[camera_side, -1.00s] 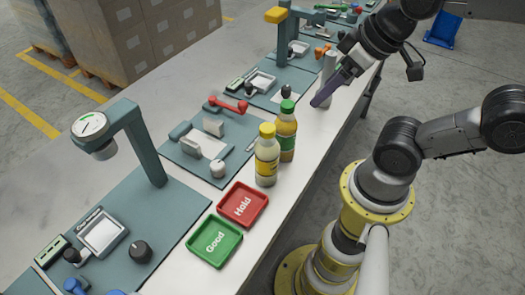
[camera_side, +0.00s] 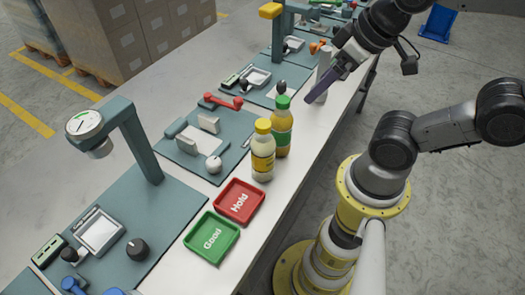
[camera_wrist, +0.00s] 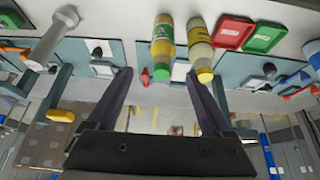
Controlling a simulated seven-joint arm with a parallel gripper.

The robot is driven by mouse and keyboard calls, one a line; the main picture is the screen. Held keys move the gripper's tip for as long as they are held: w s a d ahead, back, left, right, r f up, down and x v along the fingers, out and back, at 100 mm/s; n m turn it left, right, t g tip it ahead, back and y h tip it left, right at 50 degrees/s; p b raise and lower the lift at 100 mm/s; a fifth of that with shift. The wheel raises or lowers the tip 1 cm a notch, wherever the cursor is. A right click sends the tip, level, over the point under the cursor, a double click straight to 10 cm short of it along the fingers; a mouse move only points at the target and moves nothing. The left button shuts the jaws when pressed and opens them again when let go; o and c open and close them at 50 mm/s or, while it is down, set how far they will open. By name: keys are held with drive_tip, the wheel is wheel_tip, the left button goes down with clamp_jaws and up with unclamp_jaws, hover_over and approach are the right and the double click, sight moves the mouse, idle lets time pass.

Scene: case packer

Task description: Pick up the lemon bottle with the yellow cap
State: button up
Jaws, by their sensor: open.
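The lemon bottle with the yellow cap (camera_side: 263,152) stands upright on the bench's near side, with a pale body and a yellow label. Right beside it stands a bottle with a green cap (camera_side: 282,128) and an orange-green body. In the wrist view the yellow-capped bottle (camera_wrist: 199,45) is near the right finger's tip and the green-capped bottle (camera_wrist: 162,45) is to its left. My gripper (camera_side: 317,95) is open and empty, beyond and to the right of both bottles in the side view; its two dark fingers (camera_wrist: 157,80) show apart in the wrist view.
A red Hold tray (camera_side: 240,201) and a green Good tray (camera_side: 211,238) lie in front of the bottles. A teal stand with a gauge (camera_side: 130,135) rises at left. A grey cylindrical object (camera_side: 322,78) stands close behind my gripper. Bare bench lies between gripper and bottles.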

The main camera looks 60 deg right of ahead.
drive_tip(key=shift+o, duration=0.8)
